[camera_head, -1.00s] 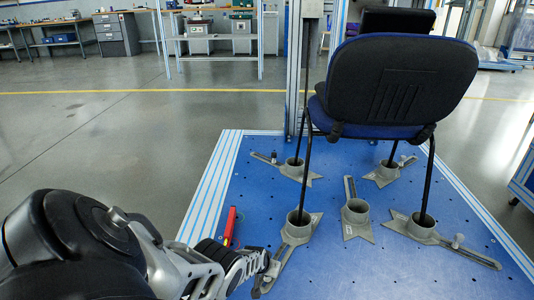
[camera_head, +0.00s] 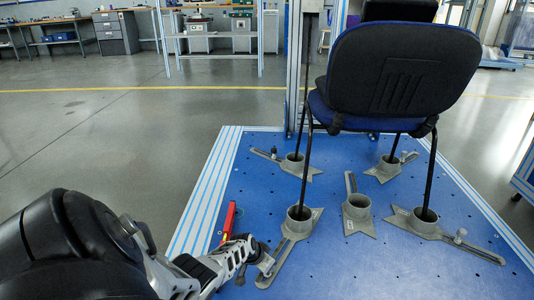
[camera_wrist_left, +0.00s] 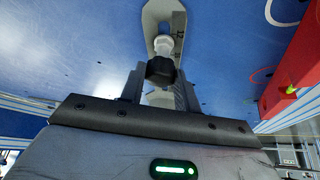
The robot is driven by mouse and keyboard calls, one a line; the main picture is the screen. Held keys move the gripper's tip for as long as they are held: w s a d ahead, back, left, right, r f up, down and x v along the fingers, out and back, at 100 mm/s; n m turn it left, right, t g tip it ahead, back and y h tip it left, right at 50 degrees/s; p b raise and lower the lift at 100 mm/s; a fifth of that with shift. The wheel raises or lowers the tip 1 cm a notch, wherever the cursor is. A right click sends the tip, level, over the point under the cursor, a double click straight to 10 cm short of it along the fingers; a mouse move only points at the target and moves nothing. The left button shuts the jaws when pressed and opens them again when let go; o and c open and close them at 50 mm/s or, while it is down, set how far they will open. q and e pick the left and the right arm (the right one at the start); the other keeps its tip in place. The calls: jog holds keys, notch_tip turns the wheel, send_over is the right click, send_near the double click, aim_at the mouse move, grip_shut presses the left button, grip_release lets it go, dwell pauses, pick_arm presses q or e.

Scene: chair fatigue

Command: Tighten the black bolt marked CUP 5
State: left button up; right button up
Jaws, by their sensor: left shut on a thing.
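My left gripper (camera_head: 256,252) reaches in from the lower left, low over the blue platform, at the slotted arm of the near-left grey cup (camera_head: 298,220). In the left wrist view its two fingers (camera_wrist_left: 160,88) are shut around a black bolt head (camera_wrist_left: 161,69). A pale collar (camera_wrist_left: 162,46) sits beyond the head, over the slotted grey bracket (camera_wrist_left: 163,18). In the head view the gripper mostly hides this bolt. No CUP 5 marking is readable. My right gripper is not in view.
A chair (camera_head: 398,75) stands with its legs in grey cups on the blue platform (camera_head: 330,262). An empty cup (camera_head: 357,207) stands between the front ones. A metal post (camera_head: 295,70) rises behind.

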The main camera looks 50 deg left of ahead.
pick_arm(q)
jog(key=shift+d, duration=0.1)
jog(key=o, duration=1)
jog(key=shift+r+n+y+p, duration=0.15)
jog(key=shift+n+y+p, duration=0.15)
jog(key=shift+n+p, duration=0.3)
jog(key=shift+d+n+y+p, duration=0.1)
jog(key=shift+n+y+p, duration=0.3)
jog(key=shift+n+p, duration=0.3)
jog(key=shift+n+g+y, duration=0.3)
jog(key=shift+n, duration=0.5)
